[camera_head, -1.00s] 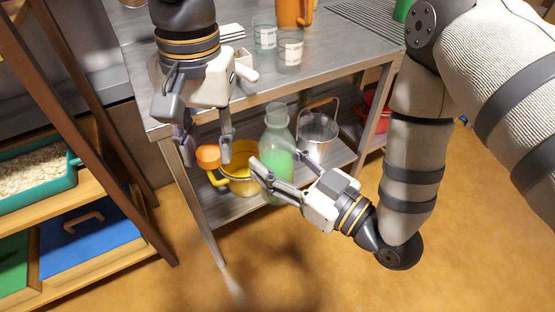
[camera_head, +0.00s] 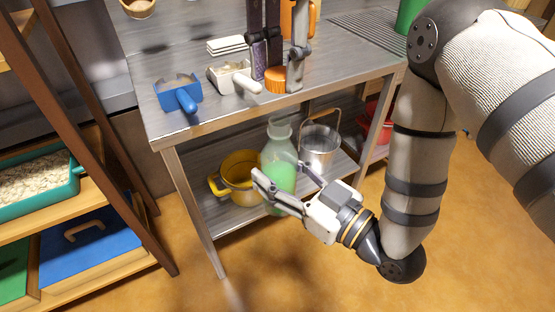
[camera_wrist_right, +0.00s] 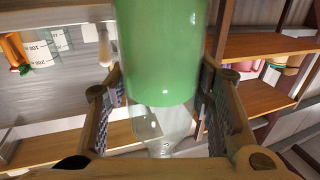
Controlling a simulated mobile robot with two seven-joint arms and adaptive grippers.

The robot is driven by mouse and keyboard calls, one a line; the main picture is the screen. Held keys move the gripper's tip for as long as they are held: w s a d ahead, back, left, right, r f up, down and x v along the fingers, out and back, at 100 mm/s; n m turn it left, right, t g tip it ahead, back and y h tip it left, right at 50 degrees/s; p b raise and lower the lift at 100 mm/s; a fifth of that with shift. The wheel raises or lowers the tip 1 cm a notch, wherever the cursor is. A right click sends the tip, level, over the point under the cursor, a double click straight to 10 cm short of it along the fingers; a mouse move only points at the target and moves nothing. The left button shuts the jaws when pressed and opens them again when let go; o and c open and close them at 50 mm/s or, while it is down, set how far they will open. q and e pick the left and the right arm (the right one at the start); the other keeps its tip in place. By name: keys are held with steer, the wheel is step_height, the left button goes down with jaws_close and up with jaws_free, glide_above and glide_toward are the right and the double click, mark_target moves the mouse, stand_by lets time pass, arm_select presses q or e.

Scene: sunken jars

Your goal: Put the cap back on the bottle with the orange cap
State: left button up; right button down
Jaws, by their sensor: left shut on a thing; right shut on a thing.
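The bottle (camera_head: 279,172) is clear and holds green liquid. It stands roughly upright with its narrow neck open at the top. My right gripper (camera_head: 281,186) is shut on its body, low in front of the table; the right wrist view also shows the bottle (camera_wrist_right: 160,50) between the fingers. The orange cap (camera_head: 275,80) is held between the fingers of my left gripper (camera_head: 277,78), whose fingers point down near the tabletop's front edge. The cap is well above the bottle neck and apart from it. How far it is above the tabletop I cannot tell.
The metal table (camera_head: 225,115) carries a blue scoop (camera_head: 180,95), a white scoop (camera_head: 235,76) and stacked white plates (camera_head: 227,44). A yellow pot (camera_head: 237,170) and metal bucket (camera_head: 319,145) sit around the bottle. A wooden rack (camera_head: 95,130) stands left. The floor in front is clear.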

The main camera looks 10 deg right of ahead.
arm_select(q)
steer(key=shift+f, duration=1.85)
steer(key=shift+f, duration=0.85)
steer(key=shift+f, duration=0.6)
